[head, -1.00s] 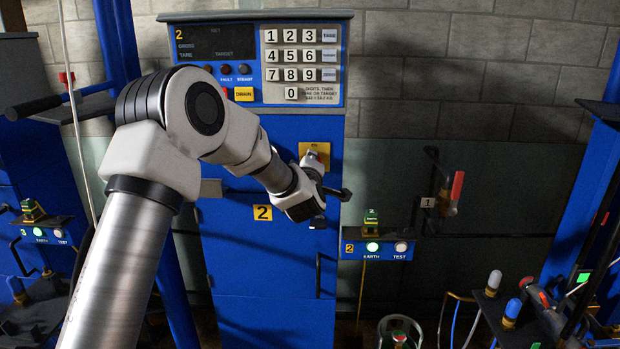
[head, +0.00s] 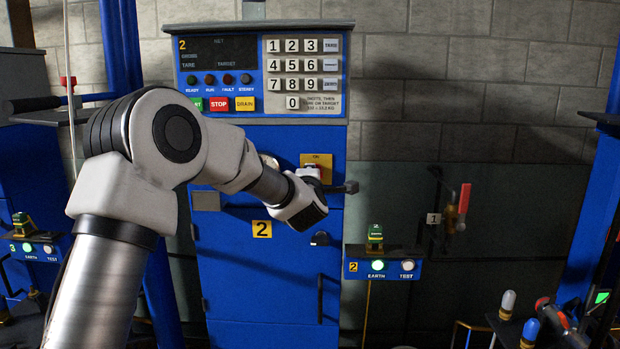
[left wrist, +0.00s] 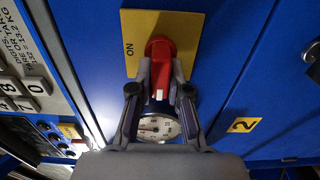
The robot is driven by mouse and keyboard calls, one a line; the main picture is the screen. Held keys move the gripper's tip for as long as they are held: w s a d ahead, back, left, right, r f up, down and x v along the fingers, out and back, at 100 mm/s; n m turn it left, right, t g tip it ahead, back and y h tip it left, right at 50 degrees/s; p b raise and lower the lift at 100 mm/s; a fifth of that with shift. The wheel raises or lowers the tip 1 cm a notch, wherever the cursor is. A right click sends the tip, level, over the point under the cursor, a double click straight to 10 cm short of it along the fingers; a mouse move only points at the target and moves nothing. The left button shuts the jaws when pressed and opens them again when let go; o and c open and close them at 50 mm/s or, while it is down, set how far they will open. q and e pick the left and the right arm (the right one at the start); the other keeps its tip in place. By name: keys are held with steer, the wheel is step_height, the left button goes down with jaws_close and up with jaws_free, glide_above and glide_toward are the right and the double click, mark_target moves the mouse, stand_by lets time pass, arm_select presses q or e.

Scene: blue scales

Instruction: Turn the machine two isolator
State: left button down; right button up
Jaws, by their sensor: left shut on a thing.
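The machine two isolator is a red handle (left wrist: 160,62) on a yellow plate (left wrist: 187,35) marked ON. In the left wrist view its white-marked end points toward the bottom of the picture, and the ON label lies left of it. My left gripper (left wrist: 161,92) is shut on the red handle, one finger on each side. In the head view the yellow plate (head: 318,160) sits on the blue cabinet (head: 265,275) labelled 2, below the keypad. My left wrist covers part of the handle there.
The keypad panel (head: 302,75) and coloured buttons (head: 218,104) are above the plate. A round gauge (left wrist: 158,128) sits beside the handle. A small box with EARTH and TEST lamps (head: 384,266) stands right of the cabinet. A red-handled valve (head: 462,205) is on the wall.

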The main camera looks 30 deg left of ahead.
arm_select(q)
steer(key=c, duration=1.1)
jaws_free()
steer(key=v, duration=1.2)
steer(key=shift+s, duration=0.1)
steer(key=shift+a, duration=0.1)
